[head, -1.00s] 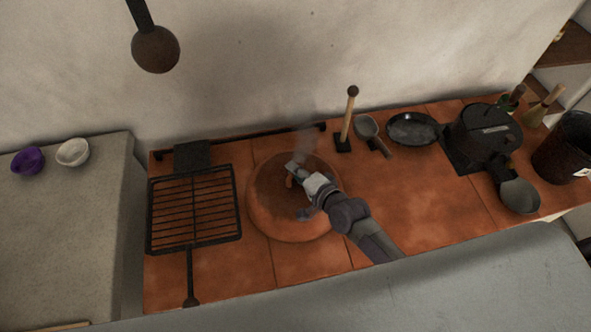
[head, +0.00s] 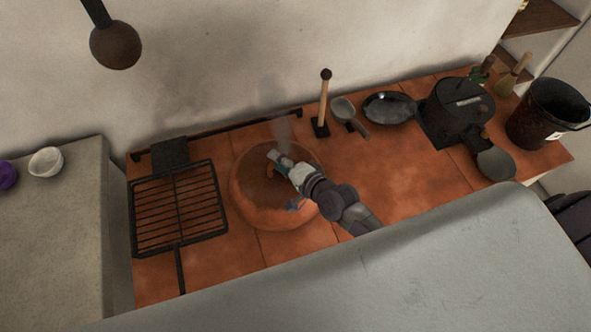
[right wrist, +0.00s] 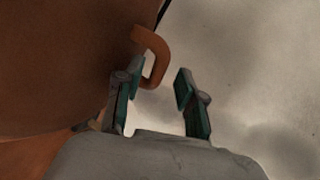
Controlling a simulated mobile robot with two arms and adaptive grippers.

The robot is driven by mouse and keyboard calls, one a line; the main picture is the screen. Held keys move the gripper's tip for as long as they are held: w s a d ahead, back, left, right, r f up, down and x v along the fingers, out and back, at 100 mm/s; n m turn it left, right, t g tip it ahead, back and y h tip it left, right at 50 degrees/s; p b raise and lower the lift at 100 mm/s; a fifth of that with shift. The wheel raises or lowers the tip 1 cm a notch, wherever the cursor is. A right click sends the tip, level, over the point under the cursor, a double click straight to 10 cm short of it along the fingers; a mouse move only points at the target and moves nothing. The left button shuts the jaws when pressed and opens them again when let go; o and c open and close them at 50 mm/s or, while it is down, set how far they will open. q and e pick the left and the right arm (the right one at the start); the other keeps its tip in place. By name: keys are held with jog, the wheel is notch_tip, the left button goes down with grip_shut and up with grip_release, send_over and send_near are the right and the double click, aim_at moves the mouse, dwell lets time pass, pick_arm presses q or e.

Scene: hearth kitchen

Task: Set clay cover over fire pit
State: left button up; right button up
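The clay cover (head: 250,212) is a round, orange-brown dome on the tiled hearth top, right of the grill rack. The fire pit itself does not show; thin smoke rises at the cover's far side. My right gripper (head: 277,161) is over the cover at its looped handle. In the right wrist view the right gripper (right wrist: 158,92) is open, its two teal-padded fingers apart. The handle (right wrist: 154,50) shows close to the left finger, its lower end reaching into the gap. No firm hold on it shows. My left gripper is not in view.
A black grill rack (head: 180,213) lies left of the cover. A wooden-handled tool (head: 323,100), a ladle (head: 343,108), a dark plate (head: 390,107) and a black pot (head: 458,110) stand behind and right. Tiles (head: 405,180) right of the cover are clear.

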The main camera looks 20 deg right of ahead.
jog(key=v, duration=1)
jog(key=shift+s+b, duration=0.2)
jog(key=shift+b, duration=0.2)
